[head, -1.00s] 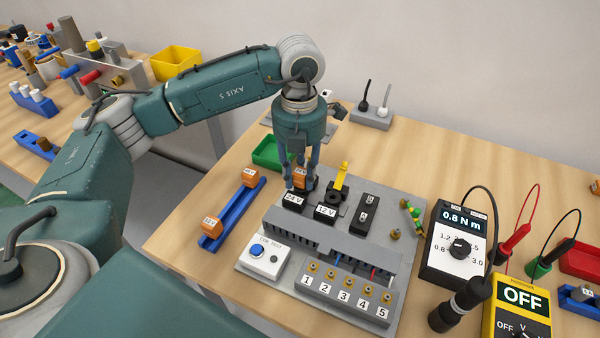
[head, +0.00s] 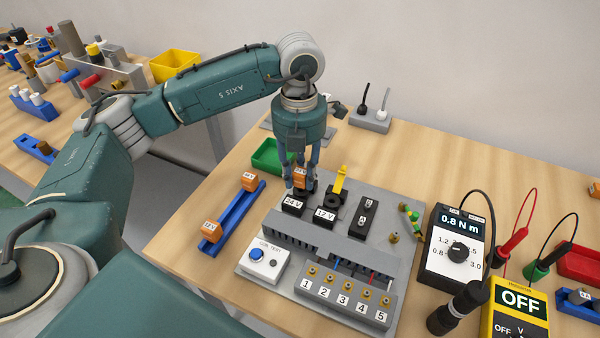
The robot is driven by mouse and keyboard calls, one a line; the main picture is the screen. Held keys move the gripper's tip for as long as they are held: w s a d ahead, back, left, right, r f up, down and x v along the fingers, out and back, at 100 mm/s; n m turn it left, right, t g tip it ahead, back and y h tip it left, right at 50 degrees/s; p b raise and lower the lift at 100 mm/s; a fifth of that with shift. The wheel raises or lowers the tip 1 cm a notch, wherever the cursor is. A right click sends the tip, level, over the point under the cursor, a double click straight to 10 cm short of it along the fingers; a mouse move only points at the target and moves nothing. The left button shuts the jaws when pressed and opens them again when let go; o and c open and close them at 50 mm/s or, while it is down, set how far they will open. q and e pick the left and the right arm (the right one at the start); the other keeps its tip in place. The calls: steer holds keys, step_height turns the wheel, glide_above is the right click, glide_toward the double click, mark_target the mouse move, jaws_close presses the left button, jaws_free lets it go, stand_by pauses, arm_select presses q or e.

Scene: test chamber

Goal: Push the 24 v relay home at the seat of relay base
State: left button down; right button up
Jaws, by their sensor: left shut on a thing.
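My left gripper (head: 300,188) points down over the back left of the grey panel (head: 408,190). It is shut on an orange relay (head: 299,176), whose printing is too small to read. The relay is upright at the black relay base with the 24 V label (head: 293,206). The fingers hide the relay's lower part, so I cannot tell whether it is fully seated. A second base labelled 12 V (head: 325,214) stands just to the right. My right gripper is not in view.
Two more orange relays sit on a blue rail (head: 232,214) at the left. A yellow lever (head: 340,178) stands close right of the gripper. A green bin (head: 268,156) is behind. The torque display (head: 452,250) and yellow meter (head: 517,308) stand at the right.

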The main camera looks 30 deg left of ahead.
mark_target(299, 171)
arm_select(q)
steer(key=shift+s, duration=0.15)
stand_by(0.5)
steer(key=shift+b, duration=0.3)
stand_by(0.9)
steer(key=shift+f+b, duration=0.75)
steer(key=c, duration=1.3)
jaws_free()
steer(key=shift+r, duration=0.15)
step_height(299, 171, up, 12)
steer(key=shift+f, duration=0.1)
